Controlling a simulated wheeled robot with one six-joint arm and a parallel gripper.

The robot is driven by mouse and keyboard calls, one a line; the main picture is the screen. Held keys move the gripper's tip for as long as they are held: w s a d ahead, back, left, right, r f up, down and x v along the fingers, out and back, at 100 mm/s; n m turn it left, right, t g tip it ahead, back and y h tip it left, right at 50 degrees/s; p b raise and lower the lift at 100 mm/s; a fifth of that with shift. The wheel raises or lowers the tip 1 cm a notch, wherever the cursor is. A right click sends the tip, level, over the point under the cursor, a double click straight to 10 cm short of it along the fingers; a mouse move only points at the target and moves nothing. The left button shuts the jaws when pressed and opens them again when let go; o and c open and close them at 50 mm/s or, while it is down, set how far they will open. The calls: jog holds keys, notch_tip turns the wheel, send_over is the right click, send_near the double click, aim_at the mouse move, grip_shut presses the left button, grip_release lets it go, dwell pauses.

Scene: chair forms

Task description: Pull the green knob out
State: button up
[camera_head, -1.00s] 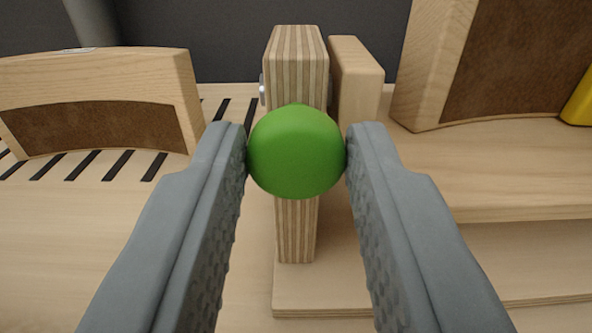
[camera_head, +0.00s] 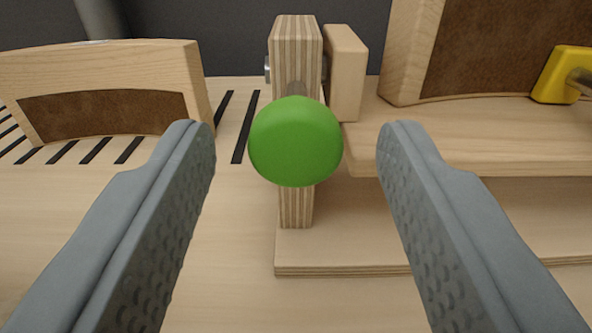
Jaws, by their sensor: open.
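The round green knob (camera_head: 295,143) faces me in the middle of the view, in front of an upright plywood post (camera_head: 297,52). My gripper (camera_head: 296,140) is open, with one grey finger on each side of the knob. A clear gap shows between each finger and the knob, so neither touches it. The knob hides part of the post behind it.
A curved wooden piece with a brown pad (camera_head: 110,115) stands at the left by a slotted surface. A wooden block (camera_head: 345,75) stands right of the post. A larger brown-padded piece (camera_head: 500,45) and a yellow part (camera_head: 560,75) are at the right.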

jog(key=shift+s, duration=0.1)
jog(key=s, duration=1.7)
jog(key=shift+d, duration=0.35)
jog(key=shift+s, duration=0.15)
